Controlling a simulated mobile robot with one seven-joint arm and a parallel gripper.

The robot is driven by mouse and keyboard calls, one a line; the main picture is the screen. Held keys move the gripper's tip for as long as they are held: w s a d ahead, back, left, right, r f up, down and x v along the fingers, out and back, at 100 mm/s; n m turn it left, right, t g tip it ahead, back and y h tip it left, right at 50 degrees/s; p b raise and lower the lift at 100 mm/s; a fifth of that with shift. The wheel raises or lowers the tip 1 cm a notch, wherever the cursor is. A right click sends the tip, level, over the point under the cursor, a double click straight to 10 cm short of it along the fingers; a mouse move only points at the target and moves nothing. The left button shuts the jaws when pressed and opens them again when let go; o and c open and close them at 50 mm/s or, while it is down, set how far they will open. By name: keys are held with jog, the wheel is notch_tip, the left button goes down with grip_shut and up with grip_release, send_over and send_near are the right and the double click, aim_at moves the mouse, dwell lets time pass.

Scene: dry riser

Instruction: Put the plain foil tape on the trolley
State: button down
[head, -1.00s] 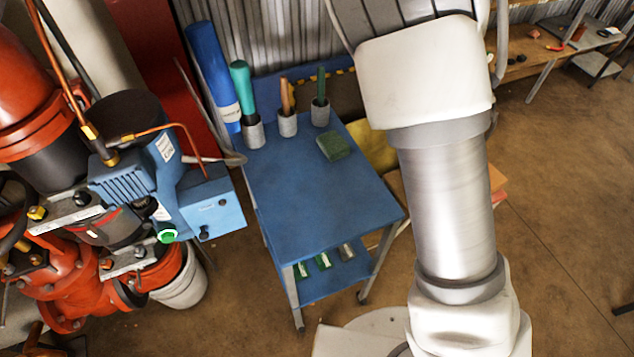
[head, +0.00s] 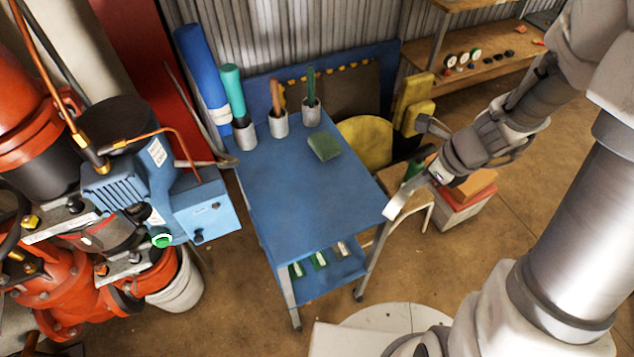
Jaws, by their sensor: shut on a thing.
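The trolley (head: 310,205) is blue, with a flat top and a lower shelf, and stands in the middle of the head view. My gripper (head: 412,165) is just right of the trolley's top, pointing left towards its right edge. A pale finger reaches close to the trolley's right corner in the picture. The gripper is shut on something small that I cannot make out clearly. I cannot pick out the plain foil tape for certain.
Several cups with upright rolled or handled items, including one grey cup (head: 278,124), line the trolley's back. A green block (head: 324,146) lies near them. The front of the top is clear. Blue pump equipment (head: 150,185) stands left. A bench (head: 490,70) with small rolls is behind right.

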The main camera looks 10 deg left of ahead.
jog(key=w+a+f+b, duration=0.1)
jog(key=w+a+f, duration=0.1)
jog(key=a+f, duration=0.1)
jog(key=w+a+f+b, duration=0.1)
jog(key=a+f, duration=0.2)
jog(key=f, duration=0.1)
jog(key=w+a+f+b, duration=0.2)
jog(key=a+f, duration=0.2)
jog(key=shift+w, duration=0.3)
jog(key=c, duration=1)
grip_release()
jog(key=shift+r, duration=0.1)
